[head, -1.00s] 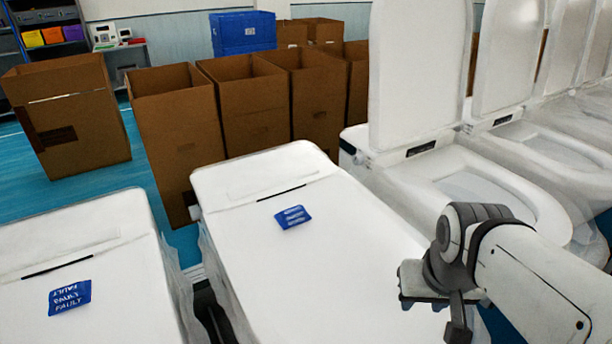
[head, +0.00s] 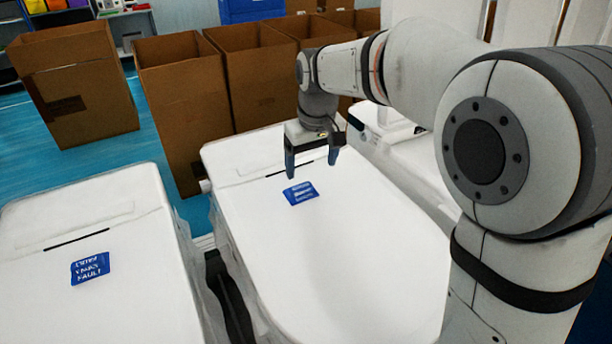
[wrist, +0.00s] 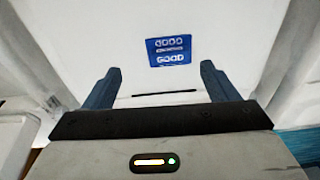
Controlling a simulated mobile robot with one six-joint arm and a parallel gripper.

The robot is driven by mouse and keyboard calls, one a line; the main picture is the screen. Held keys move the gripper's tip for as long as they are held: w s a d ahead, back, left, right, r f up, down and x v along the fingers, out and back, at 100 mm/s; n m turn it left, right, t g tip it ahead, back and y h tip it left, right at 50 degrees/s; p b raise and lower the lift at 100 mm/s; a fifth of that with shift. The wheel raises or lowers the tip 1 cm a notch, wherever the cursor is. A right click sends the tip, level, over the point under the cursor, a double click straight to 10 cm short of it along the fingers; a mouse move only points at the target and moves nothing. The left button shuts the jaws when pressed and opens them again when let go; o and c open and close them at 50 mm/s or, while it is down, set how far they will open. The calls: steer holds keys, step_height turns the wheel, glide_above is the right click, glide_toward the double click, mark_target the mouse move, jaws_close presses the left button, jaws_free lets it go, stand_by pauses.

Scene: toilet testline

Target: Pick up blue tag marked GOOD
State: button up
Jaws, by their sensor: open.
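The blue tag marked GOOD (head: 300,193) lies flat on the closed white lid of the middle toilet (head: 330,250). In the wrist view the tag (wrist: 168,51) is upper centre, its word GOOD readable, between and beyond the fingertips. My gripper (head: 313,168) hangs above the lid, fingers pointing down, just behind the tag near the dark slot. It is open and empty, and the tag lies apart from its fingers. The two blue-grey fingers also show in the wrist view (wrist: 160,72).
Another blue tag, marked FAULT (head: 90,268), lies on the left toilet lid (head: 120,225). Open cardboard boxes (head: 180,100) stand behind, with a blue crate (head: 250,10) farther back. A narrow dark gap separates the two lids. My arm covers much of the right side.

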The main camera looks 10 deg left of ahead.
mark_target(301, 187)
steer(key=a+f, duration=0.1)
steer(key=f, duration=0.1)
steer(key=w+a+f+p, duration=0.1)
steer(key=f, duration=0.4)
steer(key=shift+w+a+f, duration=0.3)
steer(key=shift+a+f, duration=0.1)
steer(key=c, duration=1.1)
